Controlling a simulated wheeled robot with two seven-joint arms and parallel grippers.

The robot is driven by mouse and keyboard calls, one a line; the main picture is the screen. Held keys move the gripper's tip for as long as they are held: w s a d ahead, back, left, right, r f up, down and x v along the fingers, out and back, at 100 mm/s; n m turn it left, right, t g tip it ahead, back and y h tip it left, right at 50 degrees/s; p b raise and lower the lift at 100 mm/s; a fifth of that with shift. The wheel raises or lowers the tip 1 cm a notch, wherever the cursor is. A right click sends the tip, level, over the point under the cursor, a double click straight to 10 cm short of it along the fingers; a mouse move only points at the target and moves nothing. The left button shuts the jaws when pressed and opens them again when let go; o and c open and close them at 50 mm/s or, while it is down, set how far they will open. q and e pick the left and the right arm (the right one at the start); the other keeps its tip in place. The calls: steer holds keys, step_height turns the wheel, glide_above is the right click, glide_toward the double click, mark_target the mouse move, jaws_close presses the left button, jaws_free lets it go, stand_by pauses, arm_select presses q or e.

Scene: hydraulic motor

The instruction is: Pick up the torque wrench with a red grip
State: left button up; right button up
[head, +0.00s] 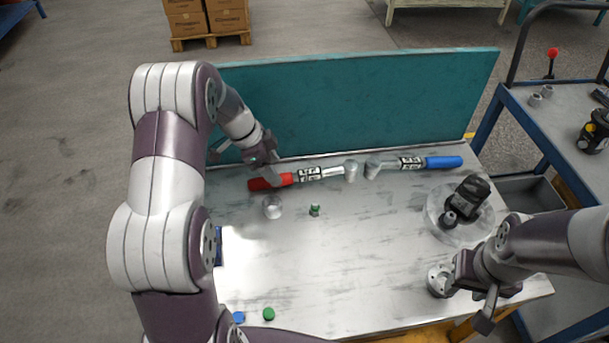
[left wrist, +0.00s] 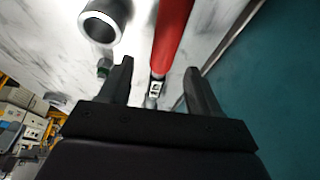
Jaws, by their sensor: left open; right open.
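The torque wrench with a red grip (head: 270,182) lies along the back of the metal table, near the teal back panel. Its grip is at the left and its head points right. In the left wrist view the red grip (left wrist: 174,35) runs between the two fingers of my left gripper (left wrist: 158,85), which is open. In the head view my left gripper (head: 247,160) is at the grip's left end. A torque wrench with a blue grip (head: 443,162) lies to its right. My right gripper (head: 488,306) is open at the table's front right.
A metal ring (head: 272,207) sits just in front of the red grip, also in the left wrist view (left wrist: 102,22). A small green part (head: 315,210) stands nearby. A dark motor part (head: 470,196) sits on a clear round dish (head: 436,222) at right. The teal panel (head: 350,105) bounds the back.

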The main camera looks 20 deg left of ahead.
mark_target(279, 173)
arm_select(q)
steer(key=x, duration=0.4)
steer(key=shift+w+a, duration=0.15)
steer(key=shift+w, duration=0.1)
steer(key=shift+s, duration=0.15)
steer(key=c, duration=0.4)
jaws_close()
steer(key=shift+r, duration=0.15)
